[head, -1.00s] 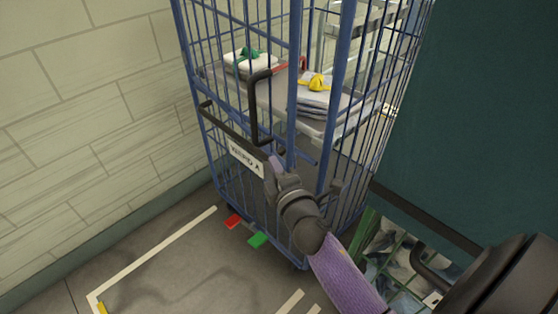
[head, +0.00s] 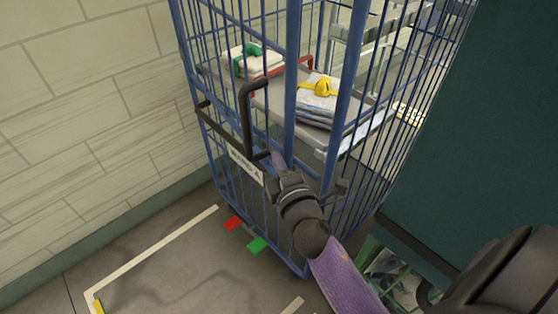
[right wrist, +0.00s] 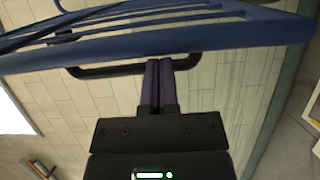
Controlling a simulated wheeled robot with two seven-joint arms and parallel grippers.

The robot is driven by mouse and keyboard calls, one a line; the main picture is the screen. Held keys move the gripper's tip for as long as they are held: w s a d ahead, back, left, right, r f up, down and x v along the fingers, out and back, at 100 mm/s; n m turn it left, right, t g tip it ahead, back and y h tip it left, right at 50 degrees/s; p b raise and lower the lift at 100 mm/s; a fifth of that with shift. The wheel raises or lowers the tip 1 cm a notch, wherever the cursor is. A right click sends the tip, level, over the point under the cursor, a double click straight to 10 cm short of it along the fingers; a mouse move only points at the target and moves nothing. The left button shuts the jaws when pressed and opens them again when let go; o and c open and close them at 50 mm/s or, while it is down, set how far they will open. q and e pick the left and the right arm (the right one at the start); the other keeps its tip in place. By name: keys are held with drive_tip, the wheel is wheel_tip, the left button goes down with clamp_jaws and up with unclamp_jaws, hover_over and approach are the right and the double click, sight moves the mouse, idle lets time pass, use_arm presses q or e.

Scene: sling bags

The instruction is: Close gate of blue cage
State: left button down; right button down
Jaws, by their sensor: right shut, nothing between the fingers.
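The blue cage (head: 345,105) stands against the wall. Its barred gate (head: 222,125) is at the front left, with a white label and a black handle (head: 248,110). The gate's thick edge post (head: 291,80) appears apart from the cage post to its right; the exact gap is hard to tell. My right gripper (head: 277,158) is shut and empty at the gate's edge post, beside the handle's lower end. In the right wrist view its purple fingers (right wrist: 158,75) point at the blue rail (right wrist: 165,42), with the black handle (right wrist: 110,70) behind them; contact is unclear. My left gripper is out of view.
Inside the cage, a grey shelf holds folded cloths with a green strap (head: 245,60) and a yellow strap (head: 320,88). A dark green panel (head: 480,150) stands at the right.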

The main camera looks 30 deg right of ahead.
drive_tip(key=d, duration=0.6)
drive_tip(key=shift+w+d+p, duration=0.15)
drive_tip(key=shift+w+p, duration=0.05)
drive_tip(key=shift+p, duration=0.1)
drive_tip(key=v, duration=0.7)
drive_tip(key=shift+s, duration=0.2)
